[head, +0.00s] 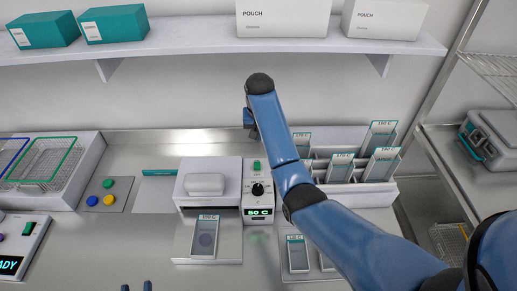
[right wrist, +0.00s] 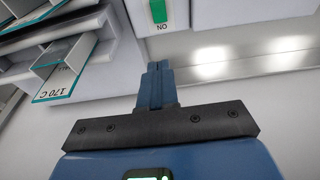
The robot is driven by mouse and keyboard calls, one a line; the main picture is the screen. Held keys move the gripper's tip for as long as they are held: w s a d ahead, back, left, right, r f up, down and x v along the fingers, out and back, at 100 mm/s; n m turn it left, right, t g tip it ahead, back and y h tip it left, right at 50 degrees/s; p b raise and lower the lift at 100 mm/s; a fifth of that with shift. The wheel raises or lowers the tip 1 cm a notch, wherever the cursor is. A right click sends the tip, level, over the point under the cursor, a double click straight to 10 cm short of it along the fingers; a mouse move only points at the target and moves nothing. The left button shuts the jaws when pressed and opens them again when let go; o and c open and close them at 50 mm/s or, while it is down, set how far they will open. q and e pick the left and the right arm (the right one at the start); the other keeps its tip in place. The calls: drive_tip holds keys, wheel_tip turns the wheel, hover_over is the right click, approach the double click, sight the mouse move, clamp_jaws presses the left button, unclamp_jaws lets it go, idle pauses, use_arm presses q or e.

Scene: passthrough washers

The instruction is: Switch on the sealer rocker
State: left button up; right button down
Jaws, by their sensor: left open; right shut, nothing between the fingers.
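The sealer (head: 182,191) is a white machine on the bench. A control box stands at its right side, with a green rocker (head: 257,165), a black knob (head: 258,189) and a lit green display. The rocker also shows at the top edge of the right wrist view (right wrist: 158,10), with an inverted ON label beside it. My right gripper (head: 250,136) is behind the rocker in the head view. In the right wrist view its fingers (right wrist: 158,66) are shut and empty, with the tips apart from the rocker. My left gripper (head: 136,287) is open at the bottom edge, mostly out of view.
A pouch (head: 205,240) lies on the sealer's front tray. A rack (head: 378,195) of labelled pouches stands right of the control box, beyond my right arm. More pouches (head: 298,254) lie in front. A pad with coloured buttons (head: 89,200) and wire baskets (head: 45,160) are at left.

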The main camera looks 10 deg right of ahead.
drive_tip(key=shift+w+r+b, duration=0.15)
drive_tip(key=shift+r+b, duration=0.05)
drive_tip(key=shift+r, duration=0.55)
drive_tip(key=shift+w+r+b, duration=0.1)
drive_tip(key=shift+r+b, duration=0.1)
drive_tip(key=shift+r, duration=0.55)
drive_tip(key=shift+w+d, duration=0.1)
drive_tip(key=w+a+r+n+t, duration=0.1)
drive_tip(key=w+r+t, duration=0.55)
drive_tip(key=w, duration=0.25)
drive_tip(key=s+d+f+t+b, duration=0.2)
drive_tip(key=s+f, duration=0.6)
drive_tip(key=s, duration=0.9)
drive_tip(key=s+d+f+t+b, duration=0.2)
drive_tip(key=s+f+t+b, duration=0.2)
drive_tip(key=s+f, duration=0.5)
drive_tip(key=s+d+f+n+t+b, duration=0.1)
drive_tip(key=s+d+f+t+b, duration=0.2)
drive_tip(key=s, duration=2.2)
wheel_tip(320, 180, down, 5)
drive_tip(key=b, duration=0.2)
drive_tip(key=shift+f+b, duration=0.15)
drive_tip(key=shift+b, duration=0.15)
